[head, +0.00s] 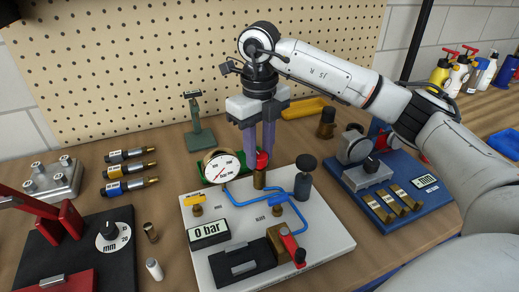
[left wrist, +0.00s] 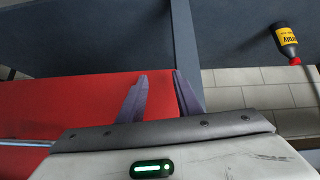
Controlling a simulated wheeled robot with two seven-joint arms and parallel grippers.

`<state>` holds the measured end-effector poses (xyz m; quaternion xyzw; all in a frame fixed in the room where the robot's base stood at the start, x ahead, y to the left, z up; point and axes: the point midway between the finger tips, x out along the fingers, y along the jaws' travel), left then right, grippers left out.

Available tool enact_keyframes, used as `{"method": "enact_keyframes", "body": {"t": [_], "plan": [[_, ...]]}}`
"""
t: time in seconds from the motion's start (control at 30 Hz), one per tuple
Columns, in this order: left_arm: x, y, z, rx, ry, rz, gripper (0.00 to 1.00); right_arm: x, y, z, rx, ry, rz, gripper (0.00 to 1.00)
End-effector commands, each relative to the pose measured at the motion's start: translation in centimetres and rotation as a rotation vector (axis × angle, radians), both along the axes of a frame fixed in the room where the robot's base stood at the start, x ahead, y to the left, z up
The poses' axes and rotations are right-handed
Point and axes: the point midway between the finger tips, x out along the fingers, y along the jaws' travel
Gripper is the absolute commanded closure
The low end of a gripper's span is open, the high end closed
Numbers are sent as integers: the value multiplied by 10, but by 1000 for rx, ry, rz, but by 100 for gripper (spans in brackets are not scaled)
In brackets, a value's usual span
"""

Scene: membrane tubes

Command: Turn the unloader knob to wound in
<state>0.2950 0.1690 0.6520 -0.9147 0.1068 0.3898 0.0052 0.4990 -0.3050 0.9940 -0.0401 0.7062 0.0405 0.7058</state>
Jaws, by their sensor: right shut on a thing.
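The red unloader knob (head: 262,160) sits on an upright brass body (head: 260,178) on the light grey board, right of the gauge. My right gripper (head: 259,152) points straight down over the board, its two purple fingers shut on the red knob. The fingertips are partly hidden behind the knob and gauge, and I cannot read how far the knob is wound. In the left wrist view my left gripper (left wrist: 160,88) is open and empty, its purple fingers apart above a red surface. It is not in the head view.
The gauge (head: 220,168), a dark-topped cylinder (head: 304,182), blue pipe (head: 276,197) and red lever (head: 292,246) crowd the board (head: 335,240). A blue fixture (head: 420,210) stands right, a black plate (head: 90,255) with red parts left. A green stand (head: 200,138) is behind.

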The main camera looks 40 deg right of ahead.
Motion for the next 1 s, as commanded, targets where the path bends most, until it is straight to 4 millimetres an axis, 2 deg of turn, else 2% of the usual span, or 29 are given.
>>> {"method": "enact_keyframes", "body": {"t": [0.33,0.87,0.9,0.97,1.0], "plan": [[1,0,3,-1,-3,0,69,1,0,2,0,-4,-132,93],[2,0,4,-1,-3,0,69,1,0,2,0,-5,-152,93],[2,0,4,-1,-3,0,69,1,0,2,0,-5,-152,64],[2,0,4,-1,-3,0,69,1,0,2,0,-4,-152,54],[2,0,4,-1,-3,0,69,1,0,1,0,-4,-151,52]]}}
